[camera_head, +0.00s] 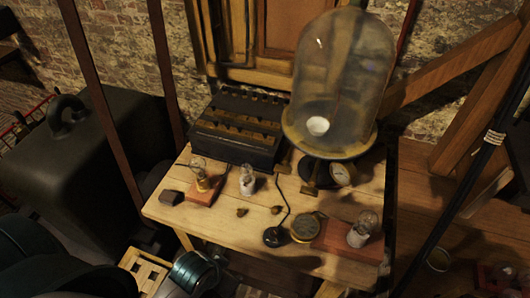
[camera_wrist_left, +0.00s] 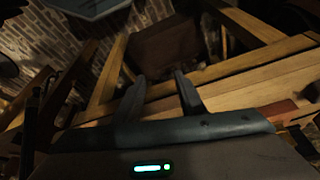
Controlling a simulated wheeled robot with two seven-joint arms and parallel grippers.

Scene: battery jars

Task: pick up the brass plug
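Two small brass-coloured pieces lie apart on the wooden table in the head view, a left one (camera_head: 242,212) and a right one (camera_head: 276,210). They look like plugs, but they are too small to tell apart by shape. Nothing touches them. My left gripper (camera_wrist_left: 159,77) shows in its wrist view with its two dark fingers apart and nothing between them. No brass plug is visible in that view. The head view does not clearly show the left fingers. My right gripper is in neither view.
Free wood surrounds the brass pieces.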

